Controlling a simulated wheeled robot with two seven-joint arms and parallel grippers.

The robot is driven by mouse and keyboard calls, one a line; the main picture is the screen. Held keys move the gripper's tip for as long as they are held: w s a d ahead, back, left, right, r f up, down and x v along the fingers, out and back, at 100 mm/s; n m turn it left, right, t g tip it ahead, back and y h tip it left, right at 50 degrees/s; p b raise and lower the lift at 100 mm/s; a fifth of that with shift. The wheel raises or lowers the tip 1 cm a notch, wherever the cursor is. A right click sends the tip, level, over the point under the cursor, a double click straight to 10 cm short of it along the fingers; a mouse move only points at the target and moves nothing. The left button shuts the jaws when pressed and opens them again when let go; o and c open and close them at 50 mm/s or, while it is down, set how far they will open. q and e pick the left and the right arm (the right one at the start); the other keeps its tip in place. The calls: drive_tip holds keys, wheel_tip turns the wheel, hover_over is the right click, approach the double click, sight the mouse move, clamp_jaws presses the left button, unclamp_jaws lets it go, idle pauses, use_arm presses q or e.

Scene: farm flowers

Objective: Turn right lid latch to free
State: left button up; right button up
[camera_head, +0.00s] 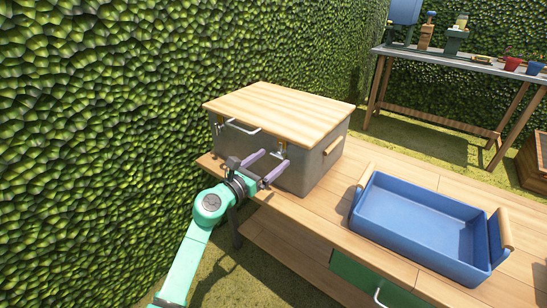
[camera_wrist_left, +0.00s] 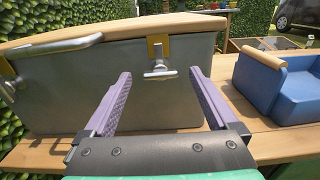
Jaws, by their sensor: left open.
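A grey box (camera_head: 310,170) with a wooden lid (camera_head: 280,105) stands on the wooden bench. The right lid latch (camera_head: 282,150), a silver T-shaped knob on a brass plate, is on its front face; it also shows in the left wrist view (camera_wrist_left: 158,70), its crossbar roughly level. The left latch (camera_wrist_left: 8,86) is at the left edge there, partly cut off. My left gripper (camera_head: 275,158) is open in front of the right latch. In the left wrist view its purple fingers (camera_wrist_left: 160,80) are spread to either side below the latch, apparently not touching it.
A silver bar handle (camera_head: 242,127) juts from the lid's front, left of the right latch. A blue tray (camera_head: 415,220) with wooden handles sits on the bench to the right. Bare bench lies between box and tray. A hedge stands behind and left.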

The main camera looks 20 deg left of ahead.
use_arm(q)
drive_tip(key=shift+x, duration=1)
drive_tip(key=c, duration=1.4)
use_arm(e)
drive_tip(key=shift+w+r, duration=0.2)
use_arm(q)
drive_tip(key=shift+o, duration=0.2)
drive_tip(key=shift+n+p, duration=0.65)
drive_tip(key=shift+n, duration=0.15)
drive_tip(key=n+p, duration=0.5)
drive_tip(key=n, duration=0.4)
drive_tip(key=shift+a+n, duration=0.2)
drive_tip(key=shift+n, duration=0.2)
drive_tip(key=n+p, duration=0.1)
drive_tip(key=n, duration=0.3)
drive_tip(key=shift+f+p, duration=0.15)
drive_tip(key=shift+p, duration=0.15)
drive_tip(key=shift+f+n+p, duration=0.1)
drive_tip(key=shift+n+p, duration=0.35)
drive_tip(key=shift+n, duration=0.85)
use_arm(e)
drive_tip(key=s+d, duration=0.2)
drive_tip(key=s, duration=0.9)
drive_tip(key=shift+s+d+n, duration=0.25)
drive_tip(key=shift+s+n, duration=0.05)
drive_tip(key=shift+s, duration=0.05)
drive_tip(key=shift+f, duration=0.1)
